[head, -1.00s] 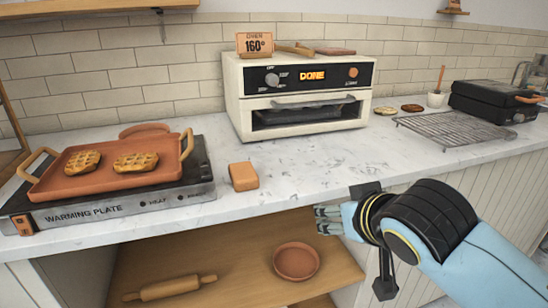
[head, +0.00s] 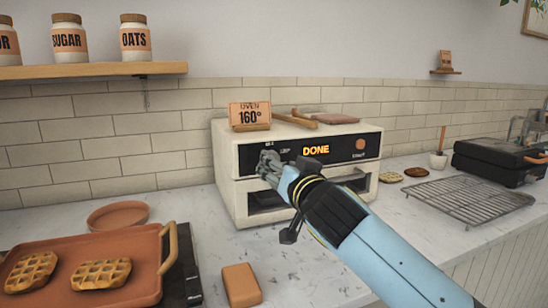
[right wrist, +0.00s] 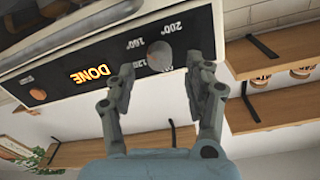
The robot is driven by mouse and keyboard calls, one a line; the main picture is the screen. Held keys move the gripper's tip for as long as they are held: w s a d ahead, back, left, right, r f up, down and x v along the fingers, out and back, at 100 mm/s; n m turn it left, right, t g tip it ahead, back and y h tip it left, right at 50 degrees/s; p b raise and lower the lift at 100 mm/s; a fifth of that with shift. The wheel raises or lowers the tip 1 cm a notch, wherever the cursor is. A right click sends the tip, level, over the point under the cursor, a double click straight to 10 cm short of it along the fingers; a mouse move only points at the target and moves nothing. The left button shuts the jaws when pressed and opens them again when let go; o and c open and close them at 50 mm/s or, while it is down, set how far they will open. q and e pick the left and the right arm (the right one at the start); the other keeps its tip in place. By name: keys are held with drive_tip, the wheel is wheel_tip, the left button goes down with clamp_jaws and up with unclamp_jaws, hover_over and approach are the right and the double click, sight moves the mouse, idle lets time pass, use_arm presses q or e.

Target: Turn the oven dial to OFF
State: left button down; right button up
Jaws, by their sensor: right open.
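The cream oven (head: 226,160) stands against the tiled wall, its black panel lit with DONE (head: 316,150). Its grey round dial (right wrist: 159,54) shows in the right wrist view beside the markings 160°, 200° and a partly hidden 12-something. I cannot tell where the dial points. My right gripper (head: 268,165) is at the panel's left part and hides the dial in the head view. In the right wrist view the gripper (right wrist: 159,66) is open, a finger on each side of the dial; contact is unclear. My left gripper is not in view.
A sign OVEN 160° (head: 250,116) and a wooden-handled tool (head: 296,121) sit on the oven. A terracotta tray (head: 140,262) with two waffles and a terracotta block (head: 241,286) are at front left. A wire rack (head: 468,200) and black appliance (head: 495,160) are at right.

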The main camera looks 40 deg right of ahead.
drive_tip(key=shift+x, duration=1.95)
clamp_jaws()
